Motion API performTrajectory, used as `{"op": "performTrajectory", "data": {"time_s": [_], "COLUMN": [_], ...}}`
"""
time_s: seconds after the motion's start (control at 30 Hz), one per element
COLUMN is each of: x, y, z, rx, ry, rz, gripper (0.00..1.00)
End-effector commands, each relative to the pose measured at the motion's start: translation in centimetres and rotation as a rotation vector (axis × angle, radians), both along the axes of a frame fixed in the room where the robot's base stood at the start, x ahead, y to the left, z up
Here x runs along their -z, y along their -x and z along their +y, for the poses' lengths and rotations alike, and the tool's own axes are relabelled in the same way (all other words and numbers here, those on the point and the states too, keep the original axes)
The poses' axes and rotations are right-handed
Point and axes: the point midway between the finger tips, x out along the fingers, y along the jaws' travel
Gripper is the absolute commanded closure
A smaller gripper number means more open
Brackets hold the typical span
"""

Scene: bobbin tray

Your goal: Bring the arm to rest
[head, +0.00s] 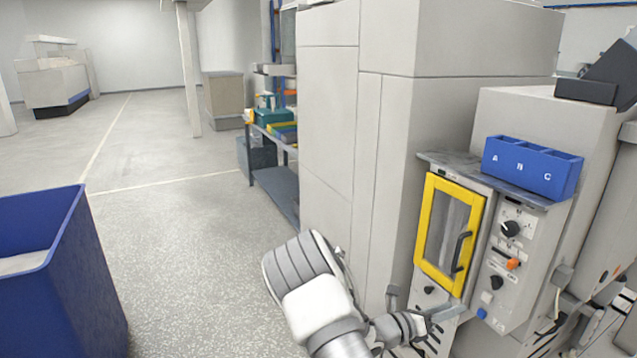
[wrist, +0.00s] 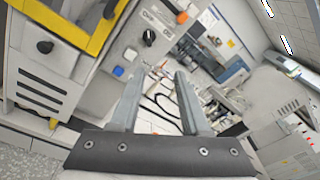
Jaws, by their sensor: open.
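My gripper (wrist: 158,88) is open in the wrist view, its two grey fingers apart with nothing between them. In the head view my arm reaches in from the bottom middle, and its wrist end is low in front of the machine with the yellow-framed door (head: 428,225). The fingertips are hard to make out there. The blue bobbin tray (head: 530,183), lettered on its front, stands on the grey ledge above that machine, up and to the right of my arm. The inside of the tray is hidden from this angle.
The control panel (head: 508,265) with knobs and buttons is right of the yellow door; it also shows in the wrist view (wrist: 120,60), close left of the fingers. A large blue bin (head: 75,290) stands at left. A shelf (head: 277,195) is behind. Open floor lies between.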

Motion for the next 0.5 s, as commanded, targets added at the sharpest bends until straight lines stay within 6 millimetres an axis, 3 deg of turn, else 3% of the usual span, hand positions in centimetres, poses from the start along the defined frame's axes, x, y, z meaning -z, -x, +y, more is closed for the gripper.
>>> {"op": "performTrajectory", "data": {"time_s": [0.03, 0.27, 0.5], "x": [-1.4, -6.0, -9.9], "y": [0.8, 5.4, 10.1], "z": [-0.3, -0.2, 1.5], "rx": [0.046, 0.291, 0.541], "ry": [-0.048, -0.300, -0.551], "rz": [-0.059, -0.355, -0.653], "gripper": [0.54, 0.54, 0.54]}}
